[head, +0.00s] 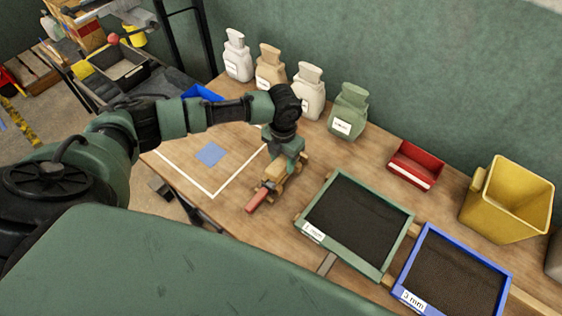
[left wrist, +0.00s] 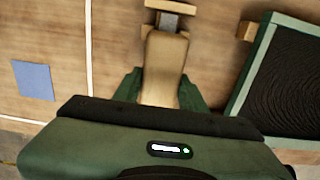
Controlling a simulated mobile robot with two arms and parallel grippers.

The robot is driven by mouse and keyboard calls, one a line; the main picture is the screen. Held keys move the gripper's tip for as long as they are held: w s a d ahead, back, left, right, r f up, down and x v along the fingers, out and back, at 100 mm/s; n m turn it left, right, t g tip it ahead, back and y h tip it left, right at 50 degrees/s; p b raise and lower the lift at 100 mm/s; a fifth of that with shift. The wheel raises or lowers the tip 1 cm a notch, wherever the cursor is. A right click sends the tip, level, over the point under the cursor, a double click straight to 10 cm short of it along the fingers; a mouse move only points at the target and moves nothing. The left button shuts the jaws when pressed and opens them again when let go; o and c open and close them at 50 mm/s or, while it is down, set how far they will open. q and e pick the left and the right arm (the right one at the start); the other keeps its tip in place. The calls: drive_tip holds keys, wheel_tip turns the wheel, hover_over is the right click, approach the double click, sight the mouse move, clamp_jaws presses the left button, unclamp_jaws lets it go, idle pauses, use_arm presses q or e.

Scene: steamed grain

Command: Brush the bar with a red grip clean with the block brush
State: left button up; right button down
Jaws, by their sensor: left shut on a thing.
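My left gripper (head: 279,163) is shut on the block brush (head: 272,171), a pale wooden block. In the left wrist view the brush (left wrist: 165,65) sits between the green fingers of my left gripper (left wrist: 160,92). The bar with a red grip (head: 258,199) lies below and in front of it, with the red grip toward the near side. Most of the bar is hidden by the brush and gripper; a short grey piece, possibly the bar (left wrist: 168,20), shows past the brush's end between wooden parts. I cannot tell whether the bristles touch it. My right gripper is not in view.
A green-framed tray (head: 407,238) and a blue-framed tray (head: 506,282), both with dark fill, stand to the right.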

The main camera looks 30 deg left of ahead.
use_arm(q)
drive_tip(key=shift+w+d+b, duration=0.15)
drive_tip(key=shift+w+b, duration=0.25)
drive_tip(key=shift+w, duration=0.65)
drive_tip(key=shift+w+d+b, duration=0.1)
drive_tip(key=shift+w+b, duration=0.25)
drive_tip(key=shift+w, duration=0.7)
drive_tip(key=shift+s+r+p, duration=0.2)
drive_tip(key=shift+s+p, duration=0.35)
drive_tip(key=shift+s, duration=0.05)
drive_tip(key=shift+s+a+p, duration=0.15)
drive_tip(key=shift+s+p, duration=0.3)
drive_tip(key=shift+s, duration=0.1)
drive_tip(key=shift+s+f, duration=0.15)
drive_tip(key=shift+s, duration=0.1)
drive_tip(key=shift+s+a+p, duration=0.15)
drive_tip(key=shift+s+p, duration=0.65)
drive_tip(key=shift+s, duration=0.1)
drive_tip(key=shift+s+f, duration=0.1)
drive_tip(key=shift+s, duration=0.2)
drive_tip(key=shift+s+f, duration=0.15)
